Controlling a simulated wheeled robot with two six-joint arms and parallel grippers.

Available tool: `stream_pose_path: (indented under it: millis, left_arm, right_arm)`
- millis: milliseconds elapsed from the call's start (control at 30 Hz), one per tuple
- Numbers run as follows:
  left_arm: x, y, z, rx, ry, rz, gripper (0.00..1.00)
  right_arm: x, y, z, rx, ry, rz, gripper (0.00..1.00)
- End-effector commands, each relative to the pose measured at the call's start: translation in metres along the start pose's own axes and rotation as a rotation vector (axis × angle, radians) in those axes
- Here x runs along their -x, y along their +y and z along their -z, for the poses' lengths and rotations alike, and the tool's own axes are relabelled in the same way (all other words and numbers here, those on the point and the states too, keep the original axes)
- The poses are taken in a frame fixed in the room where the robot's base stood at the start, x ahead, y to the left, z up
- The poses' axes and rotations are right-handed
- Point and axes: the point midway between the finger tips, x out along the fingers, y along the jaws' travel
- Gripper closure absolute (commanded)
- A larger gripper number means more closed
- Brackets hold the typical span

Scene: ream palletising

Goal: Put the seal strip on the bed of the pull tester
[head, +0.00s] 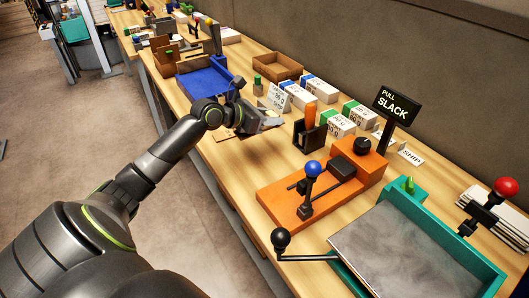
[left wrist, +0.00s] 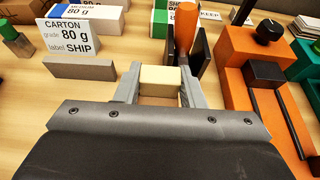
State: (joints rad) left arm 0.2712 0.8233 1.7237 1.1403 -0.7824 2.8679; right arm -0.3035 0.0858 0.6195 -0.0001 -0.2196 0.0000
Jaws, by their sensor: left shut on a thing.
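My left gripper (head: 268,123) reaches over the wooden table from the left. In the left wrist view its two grey fingers (left wrist: 160,88) are shut on a short cream and tan piece, which looks like the seal strip (left wrist: 161,77). Most of the strip's length is hidden. The pull tester (head: 290,201) is orange, with a blue-knobbed lever, a dark clamp and a black dial, and its sign reads PULL SLACK (head: 396,104). Its orange bed shows at the right of the left wrist view (left wrist: 240,95), to the right of my fingers and apart from them. My right gripper is not in view.
An orange-handled tool in a dark stand (head: 308,130) stands between my gripper and the tester. Labelled reams (head: 340,125) line the back.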

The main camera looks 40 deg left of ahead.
Motion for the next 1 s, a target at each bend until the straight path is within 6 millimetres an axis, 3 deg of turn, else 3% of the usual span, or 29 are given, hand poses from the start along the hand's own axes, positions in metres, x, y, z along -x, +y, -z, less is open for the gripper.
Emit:
stream_pose_path:
  millis: [233,767,833,1000]
  left_arm:
    - [-0.001,-0.001,0.003,0.001,0.000,0.001,0.86]
    - [-0.030,-0.001,0.073,0.005,0.001,0.002,0.86]
    - [-0.031,-0.001,0.076,0.005,0.002,0.003,0.86]
    - [-0.036,-0.001,0.088,0.001,0.000,0.001,0.86]
  right_arm:
    - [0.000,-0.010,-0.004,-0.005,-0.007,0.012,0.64]
    - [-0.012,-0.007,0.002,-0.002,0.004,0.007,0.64]
    - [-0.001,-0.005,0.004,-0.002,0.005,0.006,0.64]
    - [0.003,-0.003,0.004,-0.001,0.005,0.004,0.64]
